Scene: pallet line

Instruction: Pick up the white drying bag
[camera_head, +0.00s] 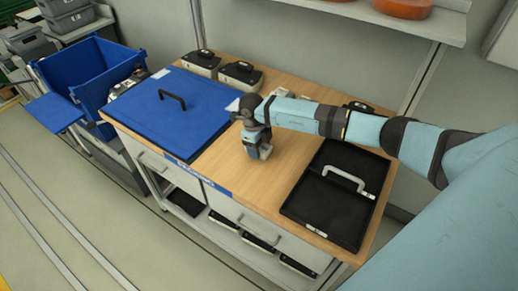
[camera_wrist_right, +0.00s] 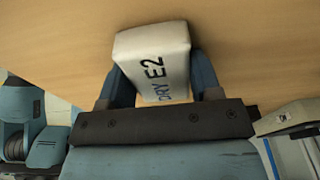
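In the head view my right gripper (camera_head: 258,150) points down over the bare wood between the blue lid and the black tray. The bag is mostly hidden or too small to make out there. I cannot tell whether it touches the table. My left gripper is not in view.
The wooden table (camera_head: 232,168) holds a blue lid (camera_head: 165,112) with a black handle on the left and a black tray (camera_head: 325,210) with a grey handle on the right. Dark-topped boxes (camera_head: 240,75) stand at the back. A blue crate (camera_head: 90,75) is beyond the left edge.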

